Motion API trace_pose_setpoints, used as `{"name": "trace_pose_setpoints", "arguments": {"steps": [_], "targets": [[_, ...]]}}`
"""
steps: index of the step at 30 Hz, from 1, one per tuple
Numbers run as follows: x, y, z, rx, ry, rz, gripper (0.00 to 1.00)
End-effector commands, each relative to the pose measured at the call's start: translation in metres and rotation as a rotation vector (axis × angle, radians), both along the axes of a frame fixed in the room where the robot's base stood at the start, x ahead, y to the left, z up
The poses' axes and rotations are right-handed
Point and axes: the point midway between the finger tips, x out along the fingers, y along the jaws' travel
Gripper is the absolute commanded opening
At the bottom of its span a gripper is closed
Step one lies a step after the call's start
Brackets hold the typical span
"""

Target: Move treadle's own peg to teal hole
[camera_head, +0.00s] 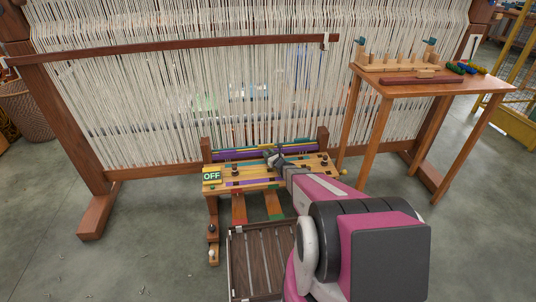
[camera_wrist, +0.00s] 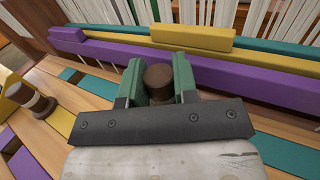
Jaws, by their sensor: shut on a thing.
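My gripper (camera_head: 272,156) is above the back part of a low, colour-striped wooden bench (camera_head: 250,184) in front of the loom. In the wrist view my gripper (camera_wrist: 158,85) has its two green fingers closed on the sides of a dark brown round peg (camera_wrist: 158,78). The peg's lower end is hidden by the gripper, so I cannot tell whether it sits in a hole. The slatted wooden treadle (camera_head: 262,258) lies low in front of the bench, partly behind my arm.
Purple and yellow bars (camera_wrist: 200,70) run behind the gripper, close to the loom threads (camera_head: 200,100). A side table (camera_head: 440,88) stands at right.

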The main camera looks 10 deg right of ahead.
Motion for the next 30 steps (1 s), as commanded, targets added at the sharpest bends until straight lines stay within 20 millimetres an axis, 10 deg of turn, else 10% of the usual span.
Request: {"name": "trace_pose_setpoints", "arguments": {"steps": [9, 12, 30], "targets": [[0.0, 0.0, -0.006, 0.0, 0.0, 0.0, 0.05], [0.0, 0.0, -0.006, 0.0, 0.0, 0.0, 0.53], [-0.01, -0.004, 0.007, -0.001, 0.0, -0.001, 0.53]]}}
